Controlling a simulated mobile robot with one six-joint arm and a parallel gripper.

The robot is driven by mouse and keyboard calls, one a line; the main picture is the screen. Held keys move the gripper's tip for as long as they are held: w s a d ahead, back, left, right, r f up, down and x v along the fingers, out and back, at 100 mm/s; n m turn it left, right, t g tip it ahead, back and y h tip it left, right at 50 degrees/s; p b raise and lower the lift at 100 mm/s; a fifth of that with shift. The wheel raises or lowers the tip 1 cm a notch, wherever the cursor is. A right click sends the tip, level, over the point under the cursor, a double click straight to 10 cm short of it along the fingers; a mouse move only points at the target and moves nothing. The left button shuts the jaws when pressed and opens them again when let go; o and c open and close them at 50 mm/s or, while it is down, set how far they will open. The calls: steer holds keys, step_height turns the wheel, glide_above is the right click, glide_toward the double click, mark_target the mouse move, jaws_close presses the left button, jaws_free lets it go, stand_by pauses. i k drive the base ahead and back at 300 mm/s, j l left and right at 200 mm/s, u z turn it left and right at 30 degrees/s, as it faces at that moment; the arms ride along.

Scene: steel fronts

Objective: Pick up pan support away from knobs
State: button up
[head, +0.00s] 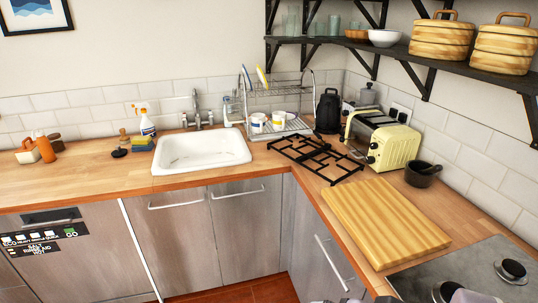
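The pan support (317,157), a flat black metal grate, lies on the wooden worktop in the corner, between the sink and the cream toaster. Its right end is close to the toaster. Round dark knobs on silvery bases show on the steel hob at the lower right; one knob (512,269) is clear, and another is cut by the bottom edge. The wooden board lies between the pan support and these knobs. My gripper cannot be made out; only pale, cropped shapes show at the bottom edge.
The white sink (202,151) is left. A shelf (390,48) overhangs the right side.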

mark_target(324, 149)
steer(key=i+j, duration=0.3)
steer(key=i, duration=0.2)
steer(key=i+j, duration=0.3)
steer(key=i, duration=0.2)
steer(key=i+j, duration=0.3)
steer(key=i, duration=0.25)
steer(key=i+j+z, duration=0.1)
steer(key=i+j, duration=0.15)
steer(key=i, duration=0.25)
steer(key=i+j, duration=0.35)
steer(key=i, duration=0.15)
